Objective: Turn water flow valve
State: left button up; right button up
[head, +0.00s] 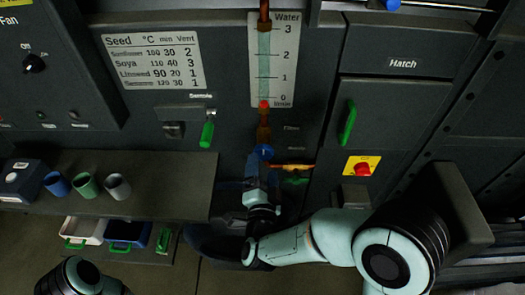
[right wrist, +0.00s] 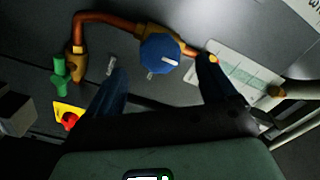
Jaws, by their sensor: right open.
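In the head view only a bit of the blue knob (head: 263,151) shows, below the water gauge (head: 287,62). The gauge's red float sits near 0. My right gripper (head: 256,172) is just below the knob in the head view and hides part of the pipe. In the right wrist view its two dark blue fingers (right wrist: 165,66) are apart, with the knob ahead between their tips. I cannot tell whether they touch it. My left gripper is out of view.
A green-handled valve (right wrist: 60,72) and a red knob on a yellow plate (right wrist: 68,121) are close to the pipe. The hatch's green handle (head: 348,123) is to the right. A shelf with several cups (head: 118,187) stands at the left.

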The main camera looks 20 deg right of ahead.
aim_at(263, 156)
jog(key=x, duration=0.7)
jog(key=c, duration=1)
